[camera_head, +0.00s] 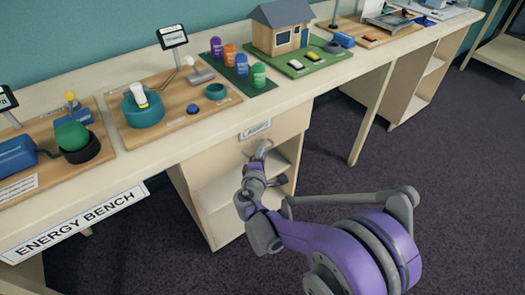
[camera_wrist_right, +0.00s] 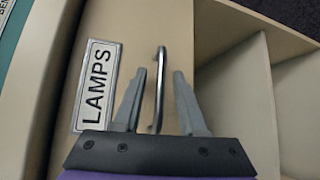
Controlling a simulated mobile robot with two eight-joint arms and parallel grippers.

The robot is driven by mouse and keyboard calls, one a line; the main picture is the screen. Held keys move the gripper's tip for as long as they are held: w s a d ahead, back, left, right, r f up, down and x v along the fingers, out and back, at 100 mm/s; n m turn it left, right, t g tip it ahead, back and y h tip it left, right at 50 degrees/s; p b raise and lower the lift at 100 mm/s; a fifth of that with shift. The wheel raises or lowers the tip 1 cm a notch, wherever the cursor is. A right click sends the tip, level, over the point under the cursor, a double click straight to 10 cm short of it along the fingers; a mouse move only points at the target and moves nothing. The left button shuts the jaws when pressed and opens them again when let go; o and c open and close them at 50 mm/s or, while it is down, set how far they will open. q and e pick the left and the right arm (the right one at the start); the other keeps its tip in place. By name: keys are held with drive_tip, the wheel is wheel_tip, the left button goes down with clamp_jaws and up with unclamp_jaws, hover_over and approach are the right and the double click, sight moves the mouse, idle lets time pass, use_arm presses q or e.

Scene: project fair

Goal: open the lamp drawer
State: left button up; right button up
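The lamp drawer (camera_head: 290,127) sits under the bench top, its pale front looking flush with the cabinet. Its label reads LAMPS in the right wrist view (camera_wrist_right: 97,87); the label also shows in the head view (camera_head: 255,130). The metal bar handle (camera_wrist_right: 158,95) is beside the label. My right gripper (camera_wrist_right: 160,74) is open, with one finger on each side of the handle and visible gaps to it. In the head view my right gripper (camera_head: 261,153) is at the drawer front and hides most of the handle. My left gripper is not in view.
Open shelves (camera_head: 225,190) lie below the drawer. The dark carpet (camera_head: 440,150) to the right is clear.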

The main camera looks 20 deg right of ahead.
clamp_jaws()
idle(1.2)
